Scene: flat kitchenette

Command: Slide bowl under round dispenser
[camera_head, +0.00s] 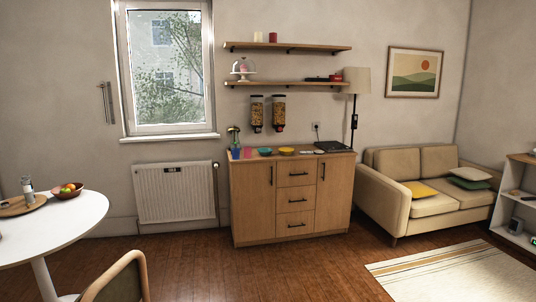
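Two wall-mounted dispensers hang side by side above the wooden sideboard, the left dispenser (257,111) and the right dispenser (279,111). Both are clear with dark ends and brownish contents; at this distance I cannot tell which is round. On the sideboard top (305,155) below them are a teal bowl (265,152) and a yellow bowl (287,150). The teal bowl is roughly below the left dispenser and the yellow bowl a little right of below the right dispenser. Neither of my grippers shows in the head view.
A pink cup (248,153), a blue cup (236,153) and a dark flat device (334,146) also stand on the sideboard. A white round table (75,222) and a chair (122,278) are at the left front. Open wooden floor (260,275) lies before the sideboard.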

